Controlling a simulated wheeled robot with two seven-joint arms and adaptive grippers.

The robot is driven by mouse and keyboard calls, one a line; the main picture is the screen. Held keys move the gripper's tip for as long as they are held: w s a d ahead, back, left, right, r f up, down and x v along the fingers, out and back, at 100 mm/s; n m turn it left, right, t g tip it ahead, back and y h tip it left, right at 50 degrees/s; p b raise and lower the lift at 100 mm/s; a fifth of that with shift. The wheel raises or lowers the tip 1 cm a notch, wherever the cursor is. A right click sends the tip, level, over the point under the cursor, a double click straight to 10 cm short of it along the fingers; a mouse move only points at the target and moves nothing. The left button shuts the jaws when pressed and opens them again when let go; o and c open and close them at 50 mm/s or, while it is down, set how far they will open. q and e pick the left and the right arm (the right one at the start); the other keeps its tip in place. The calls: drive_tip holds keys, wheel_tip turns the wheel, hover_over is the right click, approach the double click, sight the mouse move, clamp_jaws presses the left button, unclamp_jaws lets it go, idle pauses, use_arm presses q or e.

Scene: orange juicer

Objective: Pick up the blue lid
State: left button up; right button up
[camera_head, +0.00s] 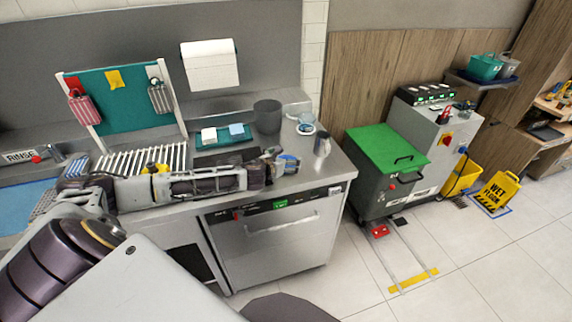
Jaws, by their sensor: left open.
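My left arm comes in from the left and lies low across the steel counter (332,172). Its gripper (279,160) is open at the counter's right part. A small blue and pale round thing (290,161), which looks like the blue lid, is right at the fingertips. I cannot tell whether the fingers touch it, and they hide part of it. A grey cup-like thing (322,144) stands just to the right of it. My right gripper is not in view.
Behind the gripper stand a dark grey bin (267,117) and a small round blue-and-white item (306,128). A teal tray (224,137) with cards lies left of them. A green-topped cart (386,150) stands on the floor at right.

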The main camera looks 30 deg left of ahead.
use_arm(q)
drive_tip(key=shift+w+f, duration=0.2)
drive_tip(key=shift+w, duration=0.25)
